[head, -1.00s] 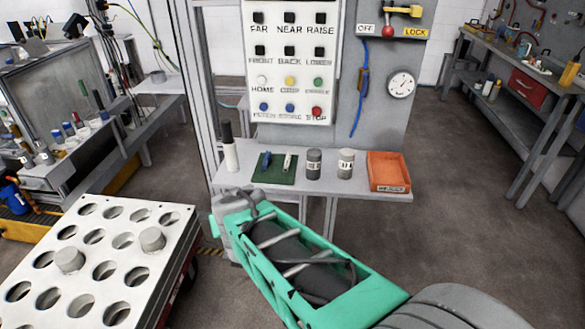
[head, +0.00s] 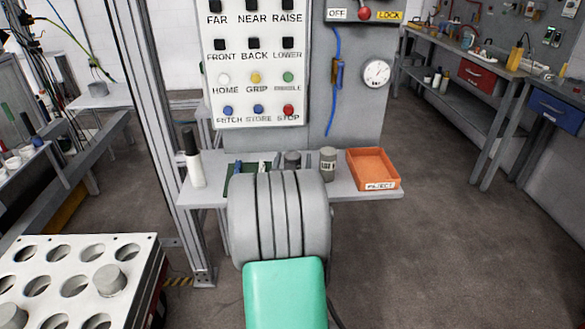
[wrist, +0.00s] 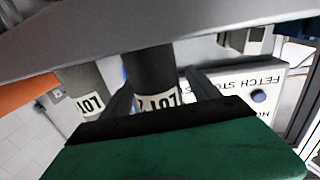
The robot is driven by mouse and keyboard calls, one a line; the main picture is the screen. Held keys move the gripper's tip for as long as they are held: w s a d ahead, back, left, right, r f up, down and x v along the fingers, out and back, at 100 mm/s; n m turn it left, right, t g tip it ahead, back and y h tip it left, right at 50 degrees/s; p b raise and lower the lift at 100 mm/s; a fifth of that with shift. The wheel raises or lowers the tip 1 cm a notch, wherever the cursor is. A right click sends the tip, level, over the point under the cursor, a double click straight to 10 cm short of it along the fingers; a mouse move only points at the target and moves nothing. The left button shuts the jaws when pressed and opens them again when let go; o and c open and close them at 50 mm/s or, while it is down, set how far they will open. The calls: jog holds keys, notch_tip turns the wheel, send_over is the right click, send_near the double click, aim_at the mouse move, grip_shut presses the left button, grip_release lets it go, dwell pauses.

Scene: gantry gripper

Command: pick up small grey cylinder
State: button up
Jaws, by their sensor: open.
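Two small grey cylinders with white LOT labels stand on the grey shelf. The darker one (head: 293,160) is partly hidden behind my arm in the head view. The lighter one (head: 328,164) stands to its right. The wrist view is upside down. There the darker cylinder (wrist: 152,72) appears between the two fingers of my open gripper (wrist: 160,86), its label partly covered by my gripper's body. I cannot tell whether the fingers touch it. The lighter cylinder (wrist: 84,84) is outside the fingers, to the left. My gripper is hidden behind my arm in the head view.
An orange reject tray (head: 373,168) sits at the shelf's right. A white bottle with a black top (head: 192,160) and a green mat (head: 240,181) are at its left. The button panel (head: 257,65) rises behind. A white rack (head: 65,277) holds grey cylinders at lower left.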

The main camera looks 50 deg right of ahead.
jog(key=shift+w+d, duration=0.1)
jog(key=shift+d, duration=0.05)
jog(key=shift+c, duration=0.2)
grip_shut()
dwell(0.5)
jog(key=shift+r, duration=0.1)
